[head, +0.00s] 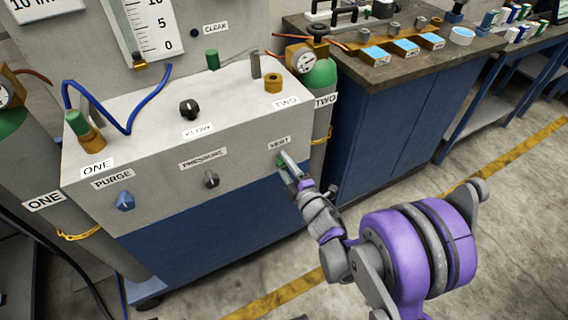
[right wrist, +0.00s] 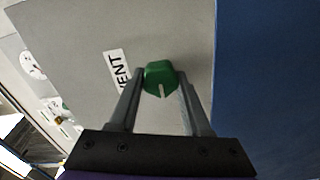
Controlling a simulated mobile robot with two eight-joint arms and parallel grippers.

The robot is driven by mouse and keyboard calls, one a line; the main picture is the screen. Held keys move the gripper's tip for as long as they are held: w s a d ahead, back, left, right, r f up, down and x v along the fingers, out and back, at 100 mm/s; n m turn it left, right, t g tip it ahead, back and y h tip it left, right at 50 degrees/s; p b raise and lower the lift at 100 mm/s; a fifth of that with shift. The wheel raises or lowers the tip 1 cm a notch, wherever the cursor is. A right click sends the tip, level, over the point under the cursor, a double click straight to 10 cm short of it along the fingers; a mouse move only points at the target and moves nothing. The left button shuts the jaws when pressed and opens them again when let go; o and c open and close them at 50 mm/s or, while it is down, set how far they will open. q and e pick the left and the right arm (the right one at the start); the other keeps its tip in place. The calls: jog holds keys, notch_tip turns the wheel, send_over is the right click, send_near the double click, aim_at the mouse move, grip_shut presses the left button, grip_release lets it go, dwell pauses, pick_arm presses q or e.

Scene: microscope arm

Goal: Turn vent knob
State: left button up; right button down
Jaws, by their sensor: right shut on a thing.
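The green vent knob (right wrist: 160,76) sits on the grey front panel beside the VENT label (right wrist: 117,70). In the head view the knob (head: 281,162) shows just under its label (head: 279,143), partly hidden by my right gripper (head: 288,164). In the right wrist view my right gripper (right wrist: 160,88) has its two fingertips on either side of the knob, shut on it. A pale slot on the knob points toward the gripper's base. My left gripper is in neither view.
The panel also bears a blue purge knob (head: 125,201) and a dark pressure knob (head: 211,179). A black flow knob (head: 188,108) stands on top. A blue cabinet with a dark worktop (head: 400,68) is at right. The floor (head: 520,200) at right is clear.

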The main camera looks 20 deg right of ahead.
jog(key=shift+c, duration=1.8)
grip_release()
jog(key=s+d, duration=0.1)
jog(key=s, duration=0.9)
jog(key=shift+s+d, duration=0.15)
jog(key=shift+s, duration=0.25)
